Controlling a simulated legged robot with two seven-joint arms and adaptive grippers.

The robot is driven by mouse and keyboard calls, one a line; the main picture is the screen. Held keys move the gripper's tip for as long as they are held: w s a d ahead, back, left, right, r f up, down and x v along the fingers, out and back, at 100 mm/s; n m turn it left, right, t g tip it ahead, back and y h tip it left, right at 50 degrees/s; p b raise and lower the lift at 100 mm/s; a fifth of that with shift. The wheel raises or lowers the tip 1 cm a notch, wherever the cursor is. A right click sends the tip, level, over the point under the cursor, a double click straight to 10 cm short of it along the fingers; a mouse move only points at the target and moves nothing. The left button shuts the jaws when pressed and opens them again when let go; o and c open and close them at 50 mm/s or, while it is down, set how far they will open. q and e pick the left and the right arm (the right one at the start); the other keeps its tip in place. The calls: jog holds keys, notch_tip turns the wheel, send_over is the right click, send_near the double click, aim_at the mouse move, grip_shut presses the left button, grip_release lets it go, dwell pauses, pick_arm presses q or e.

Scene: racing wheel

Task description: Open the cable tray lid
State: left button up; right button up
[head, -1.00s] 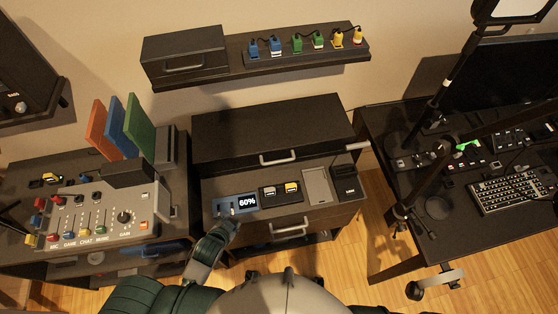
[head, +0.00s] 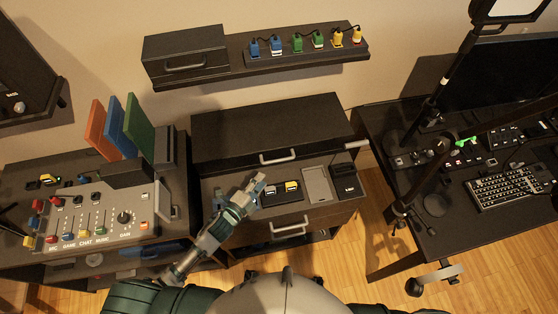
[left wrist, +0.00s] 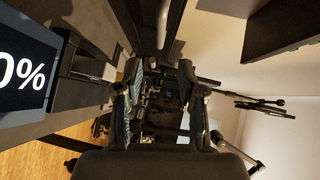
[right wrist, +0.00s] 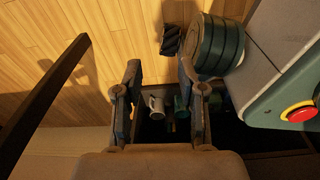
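A broad dark lid (head: 262,122) lies closed on the middle cabinet, with a pale bar handle (head: 278,157) on its front edge. No label shows whether this is the cable tray lid. My left gripper (head: 256,184) is open and empty, over the counter below and left of that handle. In the left wrist view its fingers (left wrist: 158,88) stand apart, and a pale bar (left wrist: 163,24), seemingly the handle, is above them. My right gripper (right wrist: 160,85) is open and empty in the right wrist view. It is out of the head view.
Button boxes (head: 283,193) and a grey panel (head: 317,184) sit on the counter. A drawer handle (head: 290,229) is below. The wall shelf (head: 235,73) carries a handled box (head: 185,53) and colored plugs. A mixer (head: 95,215) stands left, a desk (head: 445,228) right.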

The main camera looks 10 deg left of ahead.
aim_at(277, 160)
pick_arm(q)
jog(key=x, duration=1.1)
jog(key=shift+w+d+f+b, duration=0.1)
jog(key=shift+w+d+b, duration=0.05)
jog(key=shift+w+b, duration=0.2)
jog(key=shift+w+d, duration=0.1)
jog(key=shift+d, duration=0.05)
jog(key=shift+w, duration=0.1)
jog(key=shift+a, duration=0.4)
jog(key=c, duration=0.6)
grip_shut()
jog(key=shift+d, duration=0.1)
pick_arm(e)
jog(key=shift+w+a+r, duration=0.25)
jog(key=shift+w+a, duration=0.3)
jog(key=shift+a, duration=0.1)
jog(key=shift+w+a+r, duration=0.25)
jog(key=shift+w+a, duration=0.3)
jog(key=shift+a, duration=0.05)
